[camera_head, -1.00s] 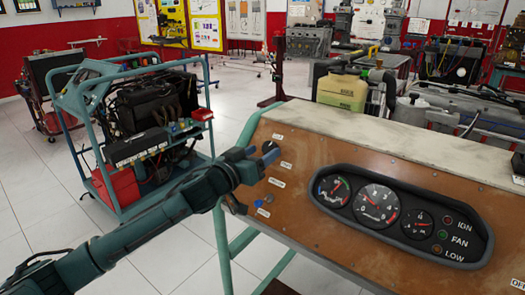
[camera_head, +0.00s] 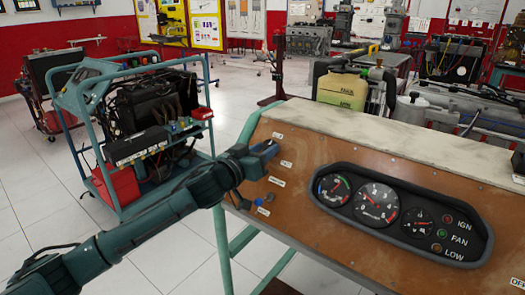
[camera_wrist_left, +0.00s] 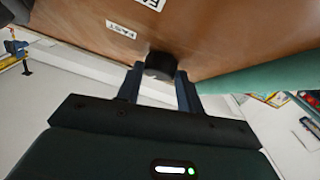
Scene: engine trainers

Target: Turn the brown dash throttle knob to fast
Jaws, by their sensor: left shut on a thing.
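The brown dash panel (camera_head: 330,150) slants across the right half of the head view. My left gripper (camera_head: 268,150) is at its upper left corner and covers the knob there. In the left wrist view, the dark round throttle knob (camera_wrist_left: 160,64) sits between the two fingers of my left gripper (camera_wrist_left: 160,82), which is shut on it. A white label reading FAST (camera_wrist_left: 121,30) is on the brown panel beside the knob. My right gripper is not in view.
A gauge cluster (camera_head: 400,215) fills the panel's middle. A blue knob (camera_head: 258,202) sits below my left gripper. An engine on a teal frame cart (camera_head: 150,125) stands at the left. Open tiled floor lies between cart and panel.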

